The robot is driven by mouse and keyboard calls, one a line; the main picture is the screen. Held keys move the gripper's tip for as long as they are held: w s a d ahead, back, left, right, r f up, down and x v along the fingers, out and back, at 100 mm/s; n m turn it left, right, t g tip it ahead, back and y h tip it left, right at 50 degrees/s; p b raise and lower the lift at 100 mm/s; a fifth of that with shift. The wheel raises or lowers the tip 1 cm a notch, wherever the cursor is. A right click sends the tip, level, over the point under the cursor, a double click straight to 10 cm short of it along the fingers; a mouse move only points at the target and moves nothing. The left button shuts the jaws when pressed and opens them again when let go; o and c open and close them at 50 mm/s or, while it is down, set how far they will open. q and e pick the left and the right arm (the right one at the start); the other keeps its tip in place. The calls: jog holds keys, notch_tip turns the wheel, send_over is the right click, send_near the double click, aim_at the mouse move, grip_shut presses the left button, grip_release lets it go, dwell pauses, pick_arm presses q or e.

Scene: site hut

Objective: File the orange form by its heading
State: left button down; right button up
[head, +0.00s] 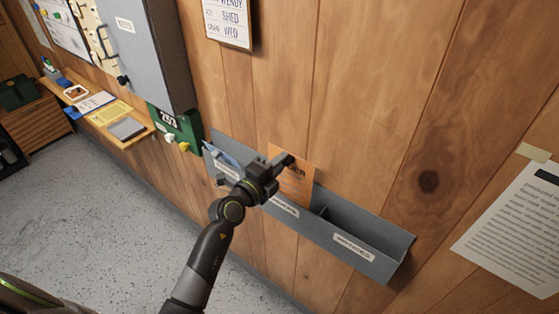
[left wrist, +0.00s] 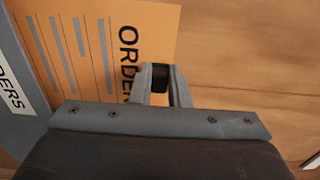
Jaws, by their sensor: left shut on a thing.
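The orange form (head: 296,186) is upright against the wood wall at the middle of a grey wall rack (head: 388,268). In the left wrist view the form (left wrist: 90,45) shows grey lines and a black heading starting "ORDE"; the rest is covered. Its lower end appears to be behind the rack's front wall, at the middle compartment. A label (left wrist: 10,90) on the rack there ends in "DERS". My left gripper (head: 286,160) is shut on the form's upper edge; its fingers also show in the left wrist view (left wrist: 160,80). My right gripper is not in view.
The rack's left compartment holds a bluish item (head: 224,158); its right compartment looks empty. A green box (head: 178,128) hangs left of the rack, beside a grey cabinet (head: 150,50). A shelf (head: 140,138) with papers is further left. A printed notice (head: 515,230) is right.

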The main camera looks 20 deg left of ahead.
pick_arm(q)
jog(key=shift+f, duration=0.5)
jog(key=shift+f+b, duration=0.95)
jog(key=shift+f, duration=0.55)
jog(key=c, duration=1.3)
grip_release()
jog(key=shift+s, duration=0.1)
jog(key=b+v, duration=0.1)
jog(key=v, duration=1.6)
jog(key=shift+s+b, duration=0.15)
jog(key=shift+b, duration=0.25)
